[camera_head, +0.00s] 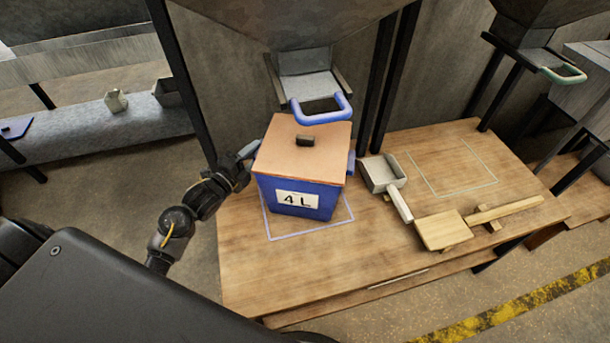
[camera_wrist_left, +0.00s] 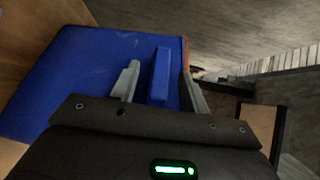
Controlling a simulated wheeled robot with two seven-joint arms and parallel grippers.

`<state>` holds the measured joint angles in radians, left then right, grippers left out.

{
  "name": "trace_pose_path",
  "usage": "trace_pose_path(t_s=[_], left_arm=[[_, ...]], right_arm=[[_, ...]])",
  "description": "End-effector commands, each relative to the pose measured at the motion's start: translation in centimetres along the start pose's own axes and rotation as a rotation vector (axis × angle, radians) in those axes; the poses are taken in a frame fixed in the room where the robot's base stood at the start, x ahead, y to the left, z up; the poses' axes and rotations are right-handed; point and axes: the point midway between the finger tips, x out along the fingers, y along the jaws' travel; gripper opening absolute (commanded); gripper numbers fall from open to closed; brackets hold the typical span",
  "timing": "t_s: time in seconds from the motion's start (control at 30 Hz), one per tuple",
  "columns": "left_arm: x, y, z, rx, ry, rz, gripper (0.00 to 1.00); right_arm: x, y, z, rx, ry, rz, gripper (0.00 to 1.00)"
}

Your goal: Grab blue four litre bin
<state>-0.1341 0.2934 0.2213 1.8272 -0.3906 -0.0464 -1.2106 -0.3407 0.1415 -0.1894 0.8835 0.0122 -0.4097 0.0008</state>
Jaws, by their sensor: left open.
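The blue bin (camera_head: 335,205) marked "4 L" stands upright on the wooden table, inside a pale outlined square. A flat brown lid (camera_head: 285,165) with a small dark knob covers it. My left gripper (camera_head: 252,152) is at the bin's left side, close under the lid's edge. In the left wrist view, the open fingers of my left gripper (camera_wrist_left: 159,82) are on either side of the bin's blue side handle (camera_wrist_left: 159,75), with a gap visible on the left. The bin's blue wall (camera_wrist_left: 75,80) fills the view behind. My right gripper is not in view.
A metal scoop (camera_head: 382,174) and a wooden paddle-like tool (camera_head: 445,231) lie right of the bin on the table (camera_head: 270,275). A chute with a blue handle (camera_head: 322,113) hangs just behind the bin. Another outlined square on the right is empty.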

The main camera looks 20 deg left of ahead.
Motion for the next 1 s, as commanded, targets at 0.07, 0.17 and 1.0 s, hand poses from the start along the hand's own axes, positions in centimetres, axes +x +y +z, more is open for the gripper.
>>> trace_pose_path(t_s=[0.07, 0.17, 1.0], left_arm=[[0.75, -0.09, 0.00, 0.000, 0.000, -0.001, 0.45], [1.08, 0.03, -0.02, 0.001, 0.000, 0.002, 0.45], [1.03, 0.06, -0.03, 0.001, 0.000, 0.002, 0.00]], right_arm=[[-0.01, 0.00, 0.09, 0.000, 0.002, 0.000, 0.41], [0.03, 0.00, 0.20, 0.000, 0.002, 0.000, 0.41], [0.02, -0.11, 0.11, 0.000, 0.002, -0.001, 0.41]])
